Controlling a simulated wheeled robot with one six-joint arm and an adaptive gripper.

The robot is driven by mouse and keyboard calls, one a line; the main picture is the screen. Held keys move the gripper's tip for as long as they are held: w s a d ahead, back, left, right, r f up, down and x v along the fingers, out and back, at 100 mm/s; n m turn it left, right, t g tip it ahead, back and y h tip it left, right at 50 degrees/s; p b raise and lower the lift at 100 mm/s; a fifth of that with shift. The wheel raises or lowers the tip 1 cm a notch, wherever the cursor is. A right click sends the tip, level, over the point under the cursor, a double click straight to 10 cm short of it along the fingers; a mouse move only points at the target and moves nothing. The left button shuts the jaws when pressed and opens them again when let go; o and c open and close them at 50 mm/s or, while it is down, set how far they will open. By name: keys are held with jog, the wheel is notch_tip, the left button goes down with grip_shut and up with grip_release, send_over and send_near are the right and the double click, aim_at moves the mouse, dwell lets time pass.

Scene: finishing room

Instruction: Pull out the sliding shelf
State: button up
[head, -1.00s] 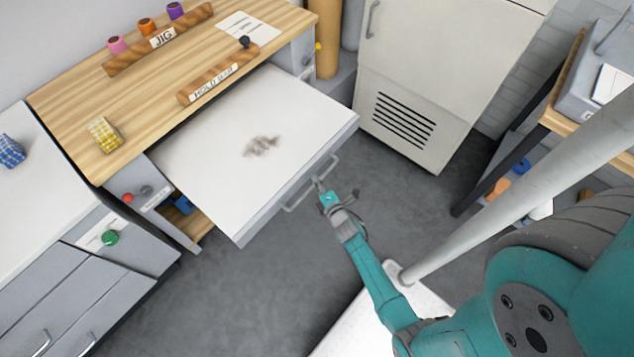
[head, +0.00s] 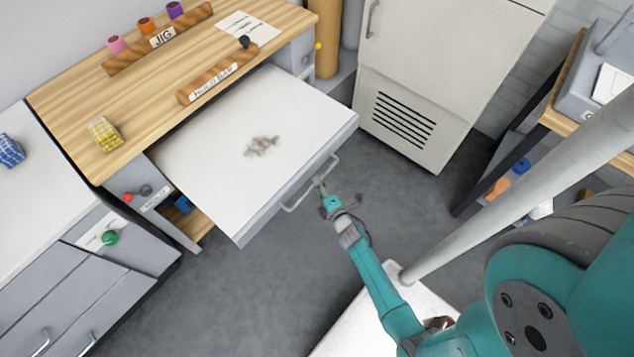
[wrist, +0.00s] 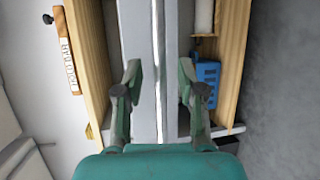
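The sliding shelf (head: 225,170) is a white panel with a grey front edge and a dark smudge on top. It stands well out from under the wooden bench top (head: 75,115). Its bar handle (head: 292,207) runs along the front edge. My gripper (head: 319,184) is at the middle of this handle. In the wrist view my gripper (wrist: 160,75) has its fingers spread apart, on either side of a pale vertical bar and the grey shelf front. I see gaps between the fingers and the bar.
A hold bar (head: 218,75), a jig rack (head: 158,38) and a yellow checked block (head: 104,134) sit on the bench. A cream cabinet (head: 425,85) stands to the right. Grey drawers (head: 75,290) stand at lower left. Grey floor (head: 250,290) is free before the shelf.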

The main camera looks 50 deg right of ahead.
jog(key=v, duration=1)
dwell(0.3)
jog(key=s+a+r+m+y, duration=0.3)
jog(key=s+a+r+m, duration=0.5)
jog(key=s+a+r, duration=0.5)
jog(key=s+a+r+m+y, duration=0.1)
jog(key=s+a+r+m, duration=0.1)
jog(key=r, duration=0.6)
jog(key=s+a+r+m+y, duration=0.1)
jog(key=s+r+m, duration=0.3)
jog(key=r, duration=0.5)
jog(key=shift+s+a+r+m+y, duration=0.35)
jog(key=shift+s+a, duration=0.35)
jog(key=shift+s, duration=0.45)
